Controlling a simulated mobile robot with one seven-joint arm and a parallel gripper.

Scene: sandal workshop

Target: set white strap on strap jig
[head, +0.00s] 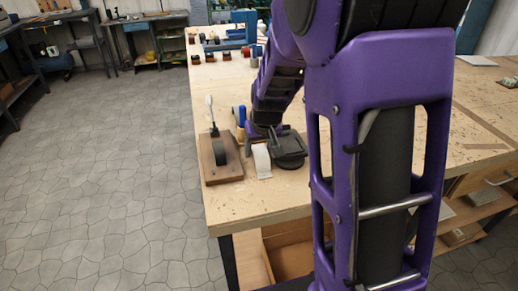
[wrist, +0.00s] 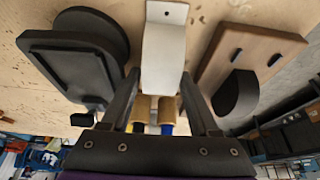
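The white strap (head: 261,161) is a curved band on the bench. In the wrist view the strap (wrist: 164,45) has a small hole at its far end, and its near end lies between my fingertips. My gripper (wrist: 160,74) has its fingers apart, one on each side of the strap, with no clear grip on it. In the head view my gripper (head: 268,133) is low over the bench, partly hidden by my arm. The likely strap jig, a wooden board (head: 227,174) with a black curved block (head: 220,152), stands left of the strap; the board also shows right in the wrist view (wrist: 250,48).
A dark round-based stand (head: 289,148) is close on the strap's right. Brown cylinders (wrist: 143,106) show behind the strap in the wrist view. A blue-handled item (head: 241,117) stands behind the board. The bench front (head: 245,205) is clear.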

